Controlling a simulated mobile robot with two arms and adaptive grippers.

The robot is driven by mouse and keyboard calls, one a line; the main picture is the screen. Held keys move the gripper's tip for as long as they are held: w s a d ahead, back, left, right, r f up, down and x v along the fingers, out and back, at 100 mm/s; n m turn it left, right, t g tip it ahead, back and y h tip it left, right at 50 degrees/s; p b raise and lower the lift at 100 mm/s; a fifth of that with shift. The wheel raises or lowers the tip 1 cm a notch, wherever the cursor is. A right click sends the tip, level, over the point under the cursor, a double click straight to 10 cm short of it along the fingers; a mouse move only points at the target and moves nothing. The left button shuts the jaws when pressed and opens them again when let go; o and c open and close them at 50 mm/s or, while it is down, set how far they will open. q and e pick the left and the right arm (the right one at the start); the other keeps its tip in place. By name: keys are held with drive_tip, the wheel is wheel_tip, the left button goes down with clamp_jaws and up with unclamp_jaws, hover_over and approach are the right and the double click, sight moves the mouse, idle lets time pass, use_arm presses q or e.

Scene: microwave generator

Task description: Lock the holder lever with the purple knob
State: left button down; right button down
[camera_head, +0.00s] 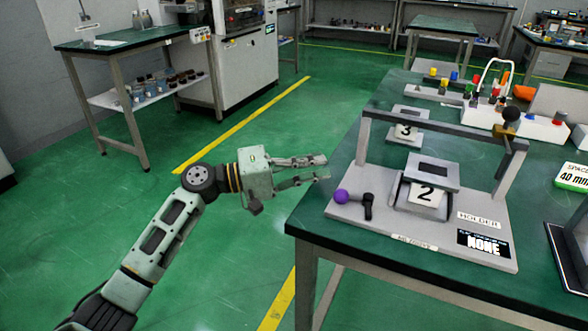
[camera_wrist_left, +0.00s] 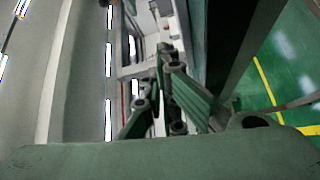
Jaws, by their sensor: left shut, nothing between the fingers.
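The holder (camera_head: 470,253) is a light grey base plate with an upright frame, near the front left edge of the green table. The purple knob (camera_head: 341,196) sits at its left side, beside a short black upright handle (camera_head: 368,205). The lever's own link is too small to make out. My left gripper (camera_head: 327,168) is shut and empty, above and slightly left of the purple knob, apart from it, at the table's left edge. In the left wrist view its fingers (camera_wrist_left: 168,60) show, but the knob cannot be made out. My right gripper is out of view.
A grey block labelled 2 (camera_head: 432,174) stands in the holder under the crossbar (camera_head: 440,132). A block labelled 3 (camera_head: 406,132) stands behind. The floor left of the table (camera_head: 310,222) is clear.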

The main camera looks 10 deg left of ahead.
sight(317, 201)
use_arm(q)
drive_tip(key=shift+x, duration=1.15)
drive_tip(key=shift+s+d+f, duration=0.2)
drive_tip(key=shift+d, duration=0.05)
drive_tip(key=shift+s+d+f, duration=0.1)
drive_tip(key=shift+s, duration=0.75)
drive_tip(key=shift+s+d+f, duration=0.1)
drive_tip(key=shift+s, duration=0.7)
drive_tip(key=shift+a, duration=0.1)
drive_tip(key=shift+s+a, duration=0.15)
drive_tip(key=shift+s, duration=0.85)
drive_tip(key=shift+s+a, duration=0.2)
drive_tip(key=shift+s, duration=0.8)
drive_tip(key=shift+w+r, duration=0.1)
